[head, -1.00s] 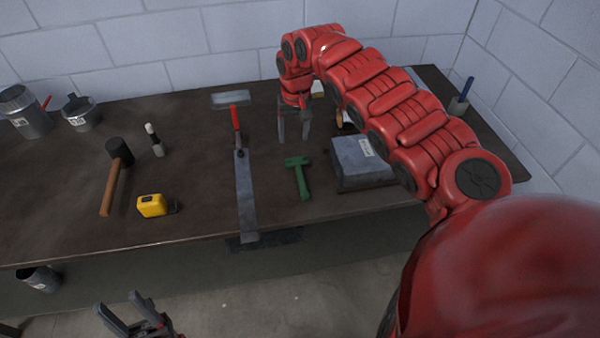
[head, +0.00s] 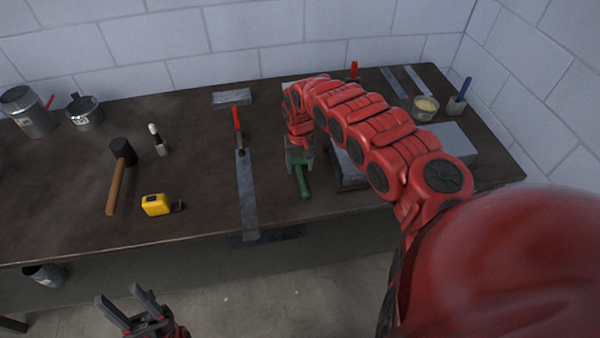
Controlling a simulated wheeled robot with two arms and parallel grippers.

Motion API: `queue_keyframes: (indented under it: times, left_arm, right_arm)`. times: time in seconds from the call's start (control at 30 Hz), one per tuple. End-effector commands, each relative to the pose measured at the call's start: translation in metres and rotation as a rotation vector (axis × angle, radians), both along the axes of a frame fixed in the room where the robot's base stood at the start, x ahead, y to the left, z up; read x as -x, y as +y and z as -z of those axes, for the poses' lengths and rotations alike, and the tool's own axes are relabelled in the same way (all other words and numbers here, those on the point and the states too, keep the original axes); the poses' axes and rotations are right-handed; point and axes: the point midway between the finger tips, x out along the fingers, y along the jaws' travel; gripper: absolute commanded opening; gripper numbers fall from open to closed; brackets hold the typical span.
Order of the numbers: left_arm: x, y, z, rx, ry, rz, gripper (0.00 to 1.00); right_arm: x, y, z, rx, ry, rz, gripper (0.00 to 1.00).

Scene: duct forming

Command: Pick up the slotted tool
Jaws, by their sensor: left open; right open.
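A green T-shaped tool (head: 304,186) lies on the dark workbench with its handle toward the front edge; I take it as the slotted tool, though no slot shows. My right gripper (head: 299,160) is open and points down at the head of this tool. Its fingers hide most of the head; I cannot tell whether they touch it. My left gripper (head: 130,305) is open and empty, low in front of the bench.
Just left of the green tool lies a long metal strip (head: 246,195) with a red-handled tool (head: 237,120) behind it. A grey block (head: 347,172) stands close on the right. A mallet (head: 119,175) and yellow tape measure (head: 155,204) lie further left.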

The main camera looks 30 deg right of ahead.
Motion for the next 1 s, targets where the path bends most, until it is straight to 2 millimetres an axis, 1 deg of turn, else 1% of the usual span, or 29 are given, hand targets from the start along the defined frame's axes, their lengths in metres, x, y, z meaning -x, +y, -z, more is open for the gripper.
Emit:
queue_keyframes:
  times: [0.17,0.33,0.4,0.5,0.63,0.87,1.0]
  left_arm:
    - [0.000,0.000,-0.008,0.000,0.000,0.000,0.50]
    - [0.000,0.000,-0.017,0.000,0.000,0.000,0.50]
    - [0.000,0.000,-0.017,0.000,0.000,0.000,0.50]
    - [0.000,0.000,-0.018,0.000,0.000,0.000,0.50]
    - [0.000,0.000,-0.019,0.000,0.000,0.000,0.50]
    - [0.000,0.000,-0.018,0.000,0.000,0.000,0.50]
    - [0.000,0.000,-0.018,0.000,0.000,0.000,0.50]
  right_arm:
    - [0.000,0.000,0.010,-0.005,0.002,0.001,0.65]
    - [0.000,-0.003,0.028,-0.004,0.002,0.000,0.65]
    - [0.000,-0.002,0.038,-0.005,0.004,0.000,0.65]
    - [0.000,-0.003,0.046,-0.004,0.002,-0.001,0.65]
    - [0.000,-0.005,0.052,-0.002,0.002,0.001,0.65]
    - [0.000,-0.005,0.052,0.000,0.001,0.001,0.65]
    - [0.000,-0.005,0.052,-0.001,0.002,0.001,0.40]
